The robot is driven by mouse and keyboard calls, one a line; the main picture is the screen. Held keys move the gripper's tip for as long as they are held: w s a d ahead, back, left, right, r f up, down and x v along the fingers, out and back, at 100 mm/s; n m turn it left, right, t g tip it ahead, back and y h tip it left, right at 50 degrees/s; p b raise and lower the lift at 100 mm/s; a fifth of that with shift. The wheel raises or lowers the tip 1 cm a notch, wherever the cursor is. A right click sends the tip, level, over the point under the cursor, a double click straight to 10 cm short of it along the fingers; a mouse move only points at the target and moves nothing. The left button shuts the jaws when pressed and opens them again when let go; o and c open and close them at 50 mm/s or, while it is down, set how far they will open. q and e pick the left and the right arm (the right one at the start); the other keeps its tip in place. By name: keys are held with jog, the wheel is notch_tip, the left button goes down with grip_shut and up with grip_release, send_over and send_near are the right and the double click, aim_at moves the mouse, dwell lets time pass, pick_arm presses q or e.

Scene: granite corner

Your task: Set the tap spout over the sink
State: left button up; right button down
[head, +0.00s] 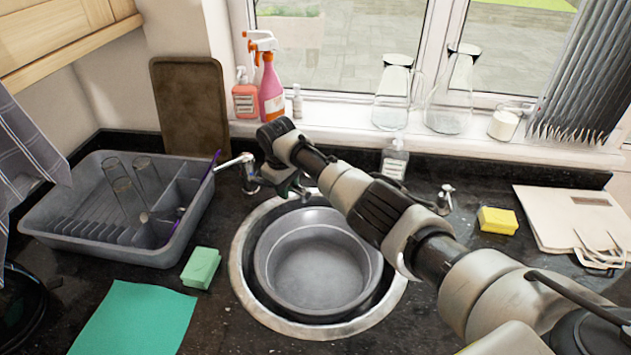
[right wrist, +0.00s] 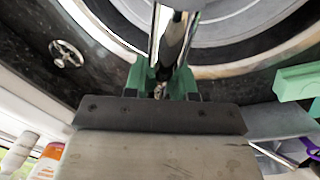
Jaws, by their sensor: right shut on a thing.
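My right gripper (head: 288,190) is at the back left rim of the sink (head: 240,265), shut on the chrome tap spout. In the right wrist view the spout (right wrist: 172,35) runs up from between the green fingers (right wrist: 165,82), across the sink rim. In the head view a chrome piece of the tap (head: 235,162) sticks out left behind my gripper, its end near the drying rack. A round grey basin sits in the sink. My left gripper is not in view.
A grey drying rack (head: 100,245) with glasses stands left, and a green sponge (head: 201,268) left of the sink. Spray and soap bottles (head: 270,92) stand behind my gripper. A soap dispenser (head: 394,158), a tap knob (head: 445,200) and a yellow sponge (head: 497,220) are right.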

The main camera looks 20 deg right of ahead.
jog(key=shift+s+a+r+m+p, duration=0.2)
jog(key=shift+a+m+p, duration=0.1)
jog(key=shift+a+m, duration=0.15)
jog(key=shift+a, duration=0.3)
jog(key=c, duration=0.9)
grip_release()
jog(key=shift+f, duration=0.1)
jog(key=r, duration=0.3)
jog(key=r+b, duration=0.1)
jog(key=r, duration=0.3)
jog(key=a+r, duration=0.1)
jog(key=r, duration=0.2)
jog(key=shift+s+r+b, duration=0.2)
jog(key=shift+r+b, duration=0.15)
jog(key=shift+r, duration=0.05)
